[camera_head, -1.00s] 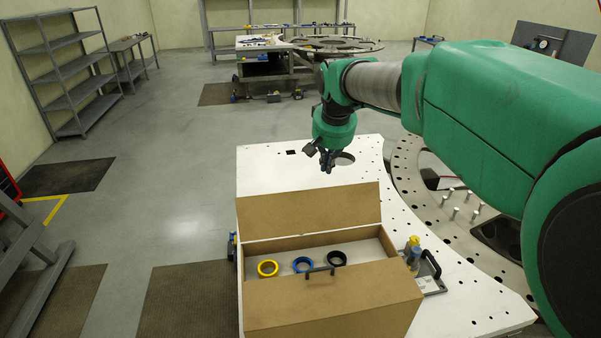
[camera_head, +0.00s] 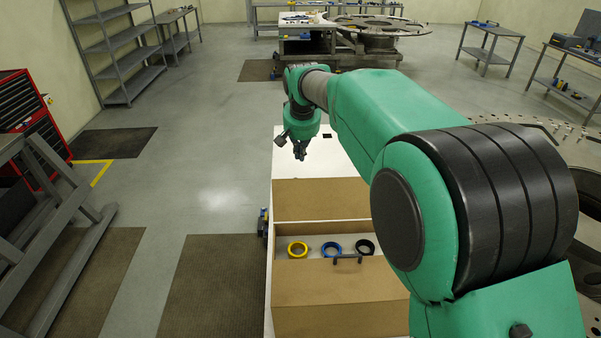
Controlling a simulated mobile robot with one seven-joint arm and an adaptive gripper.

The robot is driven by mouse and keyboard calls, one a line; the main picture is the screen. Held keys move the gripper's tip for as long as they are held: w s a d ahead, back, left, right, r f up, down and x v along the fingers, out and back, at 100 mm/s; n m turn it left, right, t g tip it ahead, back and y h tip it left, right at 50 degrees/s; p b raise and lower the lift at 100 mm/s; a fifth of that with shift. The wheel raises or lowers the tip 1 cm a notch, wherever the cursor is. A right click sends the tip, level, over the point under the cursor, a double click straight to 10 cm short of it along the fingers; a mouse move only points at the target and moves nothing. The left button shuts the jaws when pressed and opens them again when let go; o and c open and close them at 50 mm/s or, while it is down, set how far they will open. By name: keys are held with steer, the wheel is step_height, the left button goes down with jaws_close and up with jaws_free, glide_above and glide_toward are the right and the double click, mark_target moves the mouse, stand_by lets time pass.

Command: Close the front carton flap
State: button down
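The open brown carton (camera_head: 283,248) stands on the white plate. Its front flap (camera_head: 335,283) spreads out toward me from the near edge of the opening. Its back flap (camera_head: 320,200) is folded away from the opening on the far side. My gripper (camera_head: 300,155) points down beyond the back flap, apart from the carton. Its dark fingers are too small to tell whether open or shut. My arm hides the carton's right end.
A dark handle-shaped bar (camera_head: 347,260) shows at the opening's near edge. The white plate (camera_head: 335,160) has bare room beyond the carton.

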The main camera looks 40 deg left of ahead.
steer(key=shift+f, duration=0.1)
step_height(320, 180, down, 8)
steer(key=p, duration=0.1)
steer(key=shift+s+d+p, duration=0.15)
steer(key=shift+p, duration=0.2)
stand_by(0.8)
steer(key=shift+s+d+r+t+y+b, duration=0.45)
steer(key=shift+d+r+b, duration=0.1)
steer(key=shift+b, duration=1.35)
